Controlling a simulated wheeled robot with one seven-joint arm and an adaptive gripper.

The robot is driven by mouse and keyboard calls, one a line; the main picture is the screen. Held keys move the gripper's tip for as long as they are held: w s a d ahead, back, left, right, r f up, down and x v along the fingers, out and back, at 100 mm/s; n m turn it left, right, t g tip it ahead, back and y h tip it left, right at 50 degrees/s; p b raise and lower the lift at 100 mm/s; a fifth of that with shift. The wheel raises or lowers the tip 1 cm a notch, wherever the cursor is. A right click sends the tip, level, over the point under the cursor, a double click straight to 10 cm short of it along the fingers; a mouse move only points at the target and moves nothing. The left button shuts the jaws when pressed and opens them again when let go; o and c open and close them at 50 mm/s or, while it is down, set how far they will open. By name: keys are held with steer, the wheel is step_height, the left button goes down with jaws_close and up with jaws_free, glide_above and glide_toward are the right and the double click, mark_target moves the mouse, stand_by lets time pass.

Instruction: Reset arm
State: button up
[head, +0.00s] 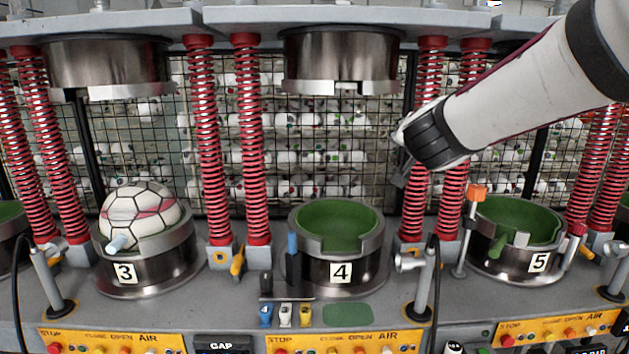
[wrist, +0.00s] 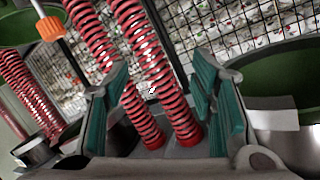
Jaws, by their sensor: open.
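My arm reaches in from the upper right of the head view. My gripper (head: 402,172) hangs in the air between press 4 and press 5, in front of the red springs. In the wrist view my gripper (wrist: 160,92) has its two teal-padded fingers spread wide. Nothing is between them; red springs (wrist: 140,75) show behind the gap. The green-lined mold of press 4 (head: 340,219) is empty. A white ball with a pink band (head: 139,214) sits in the mold of press 3 (head: 146,268).
Press 5 (head: 536,259) has an empty green mold at right. An orange-topped post (head: 477,194) stands beside it. Steel upper dies (head: 341,62) hang above the molds. Yellow button panels (head: 346,343) line the front edge. Wire mesh with many balls stands behind.

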steer(key=s+a+f+n+g+y, duration=0.2)
steer(key=s+a+n+y, duration=0.1)
steer(key=s, duration=0.6)
steer(key=s+a+f+n+g+y, duration=0.2)
steer(key=s+a+f+n+y, duration=0.15)
steer(key=s, duration=0.45)
steer(key=s+d+f+g+h, duration=0.1)
steer(key=s+d+f+g, duration=0.1)
steer(key=s, duration=0.7)
steer(key=s+d+f+n+g+h, duration=0.1)
steer(key=s+d+f+g+h, duration=0.1)
steer(key=s+f, duration=0.4)
steer(key=s+d+g, duration=0.1)
steer(key=s+d, duration=0.1)
steer(key=s, duration=0.1)
steer(key=shift+s+f, duration=0.15)
steer(key=shift+n, duration=0.25)
